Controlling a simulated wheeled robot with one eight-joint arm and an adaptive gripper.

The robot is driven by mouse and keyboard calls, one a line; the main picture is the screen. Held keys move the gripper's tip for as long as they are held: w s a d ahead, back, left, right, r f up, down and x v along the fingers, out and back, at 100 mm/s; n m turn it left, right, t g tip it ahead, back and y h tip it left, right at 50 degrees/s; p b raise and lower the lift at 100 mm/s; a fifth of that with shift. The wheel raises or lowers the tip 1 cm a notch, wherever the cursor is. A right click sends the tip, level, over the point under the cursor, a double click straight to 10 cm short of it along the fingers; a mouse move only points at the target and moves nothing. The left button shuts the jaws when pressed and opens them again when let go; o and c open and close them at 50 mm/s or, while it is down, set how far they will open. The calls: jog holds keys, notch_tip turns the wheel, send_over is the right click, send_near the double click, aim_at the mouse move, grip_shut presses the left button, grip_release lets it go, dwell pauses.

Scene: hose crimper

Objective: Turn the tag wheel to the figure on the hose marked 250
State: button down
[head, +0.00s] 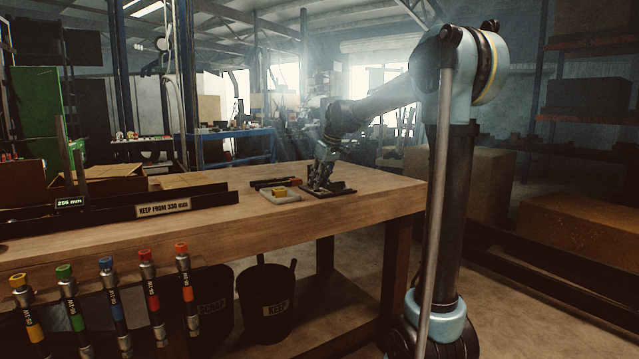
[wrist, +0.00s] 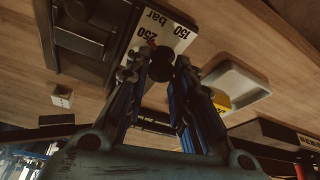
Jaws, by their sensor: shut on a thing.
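The tag wheel shows in the wrist view as a dark round knob (wrist: 161,66) in front of a white plate (wrist: 172,30) printed with 250, 150 and bar. A small reddish mark shows at the knob's upper left, near the 250. My gripper (wrist: 158,74) is shut on the knob, one finger on each side; the fingers cover part of it. In the head view my gripper (head: 319,184) is low over a dark base plate (head: 340,189) at the bench's right part. Several hoses with coloured ends (head: 148,285) hang at the bench's front; their small print is unreadable.
A pale tray (head: 291,198) with a yellow block (head: 279,191) stands left of my gripper. A dark rail with a "KEEP FROM 330 mm" sign (head: 163,208) and a "256 mm" display (head: 69,202) lies farther left.

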jog(key=shift+w+d, duration=0.1)
jog(key=shift+d, duration=0.1)
jog(key=c, duration=1.4)
grip_release()
jog(key=shift+o, duration=0.2)
jog(key=shift+r, duration=0.1)
jog(key=shift+r, duration=0.3)
jog(key=v, duration=1.1)
jog(key=shift+d, duration=0.15)
